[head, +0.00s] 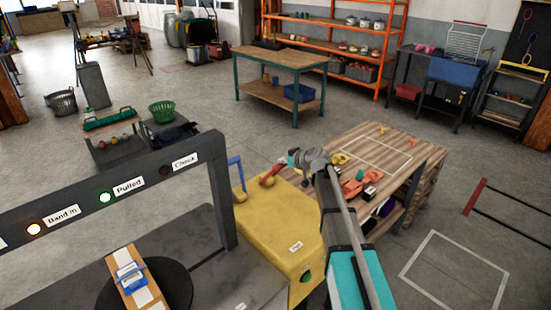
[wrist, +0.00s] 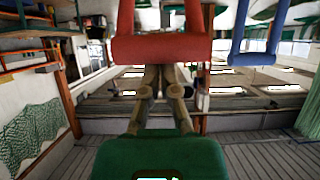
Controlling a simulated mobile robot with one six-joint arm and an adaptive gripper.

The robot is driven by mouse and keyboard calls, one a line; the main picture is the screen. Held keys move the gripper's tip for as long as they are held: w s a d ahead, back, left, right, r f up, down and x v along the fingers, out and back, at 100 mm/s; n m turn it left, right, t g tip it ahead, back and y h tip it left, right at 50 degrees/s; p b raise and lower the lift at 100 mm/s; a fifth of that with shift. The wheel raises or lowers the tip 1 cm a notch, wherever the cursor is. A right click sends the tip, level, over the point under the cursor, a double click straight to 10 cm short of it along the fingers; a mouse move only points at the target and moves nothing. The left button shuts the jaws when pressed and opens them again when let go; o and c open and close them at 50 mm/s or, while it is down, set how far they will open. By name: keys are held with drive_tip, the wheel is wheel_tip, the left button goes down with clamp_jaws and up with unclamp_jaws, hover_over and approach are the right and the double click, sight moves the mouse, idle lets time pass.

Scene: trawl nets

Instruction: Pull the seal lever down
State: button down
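A yellow machine box (head: 275,235) carries two levers, a blue lever (head: 236,172) and a red lever (head: 271,174). Which one is the seal lever I cannot read. My gripper (head: 291,160) is beside the red lever in the head view. In the wrist view, the red lever's wide crossbar (wrist: 160,47) lies across the top and hides the fingertips. My gripper's fingers (wrist: 162,80) are drawn close together with nothing visible between them. Contact with the bar cannot be told. The blue lever (wrist: 256,58) stands apart at right.
A dark frame (head: 110,185) has a lit orange "Band in" lamp, a lit green "Pulled" lamp and a dark "Check" lamp. A banded item (head: 132,277) lies on a black disc below it. A wooden bench (head: 370,150) with loose parts stands close at the right.

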drive_tip(key=shift+s+d+f+b, duration=0.55)
drive_tip(key=shift+s+f+b, duration=0.1)
drive_tip(key=shift+s+f, duration=0.15)
drive_tip(key=shift+s+d+f+b, duration=0.55)
drive_tip(key=shift+s+f+b, duration=0.05)
drive_tip(key=shift+s+f, duration=0.2)
drive_tip(key=shift+s, duration=0.1)
wheel_tip(320, 180, up, 4)
drive_tip(key=w+a+r+p, duration=0.1)
drive_tip(key=w+p, duration=0.1)
drive_tip(key=p, duration=0.2)
drive_tip(key=s+d, duration=0.6)
drive_tip(key=s, duration=0.1)
drive_tip(key=shift+s+d+f, duration=0.2)
drive_tip(key=shift+s+f, duration=0.05)
drive_tip(key=shift+f, duration=0.1)
idle(0.3)
